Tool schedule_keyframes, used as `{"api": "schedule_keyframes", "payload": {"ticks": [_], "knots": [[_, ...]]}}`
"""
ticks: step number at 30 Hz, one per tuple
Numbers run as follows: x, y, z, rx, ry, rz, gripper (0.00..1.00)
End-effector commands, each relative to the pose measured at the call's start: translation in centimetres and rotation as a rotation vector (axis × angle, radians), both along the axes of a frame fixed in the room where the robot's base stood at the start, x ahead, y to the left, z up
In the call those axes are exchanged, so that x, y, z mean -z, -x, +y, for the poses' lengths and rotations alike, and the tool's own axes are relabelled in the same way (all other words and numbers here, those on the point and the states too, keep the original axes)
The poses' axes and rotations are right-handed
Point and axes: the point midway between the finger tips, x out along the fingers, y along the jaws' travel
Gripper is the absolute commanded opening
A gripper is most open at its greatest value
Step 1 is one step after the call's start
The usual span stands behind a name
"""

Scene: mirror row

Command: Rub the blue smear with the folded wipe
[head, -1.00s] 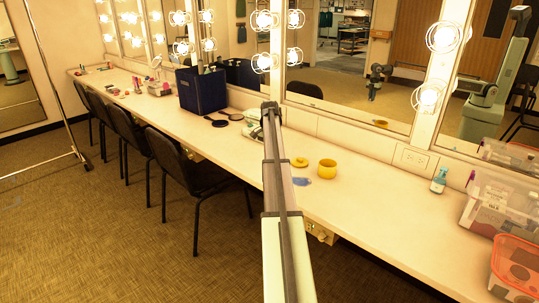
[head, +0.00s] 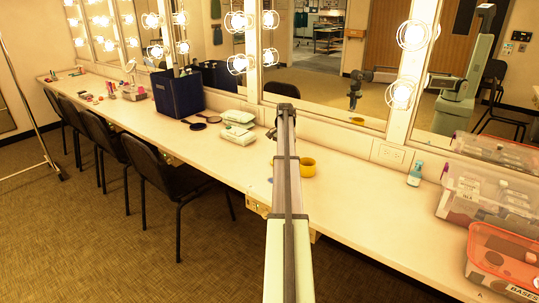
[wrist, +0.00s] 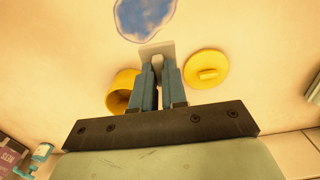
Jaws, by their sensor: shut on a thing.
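The folded wipe (wrist: 158,51) shows as a pale flat piece between the fingertips of my gripper (wrist: 159,68) in the wrist view. My gripper is shut on it. The blue smear (wrist: 145,17) lies on the counter just beyond the wipe, cut off by the top edge of that view. The wipe's far edge appears close to the smear's near edge; I cannot tell whether it touches the counter. In the head view my arm hides the gripper, the wipe and most of the smear, leaving a sliver of blue (head: 270,181).
A yellow jar (wrist: 122,92) and its yellow lid (wrist: 207,69) flank my fingers in the wrist view. On the counter (head: 350,195), a small blue bottle (head: 414,175) and clear boxes (head: 485,200) stand to the right. White packs (head: 238,135) lie left. Mirrors line the back.

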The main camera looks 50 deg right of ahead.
Motion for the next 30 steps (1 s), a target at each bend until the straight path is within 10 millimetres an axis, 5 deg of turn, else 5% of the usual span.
{"api": "schedule_keyframes", "payload": {"ticks": [11,30], "knots": [[0.5,-0.6,-0.3,-0.123,0.010,-0.009,0.00],[6.0,-0.7,-0.3,-0.122,0.009,-0.009,0.00]]}}
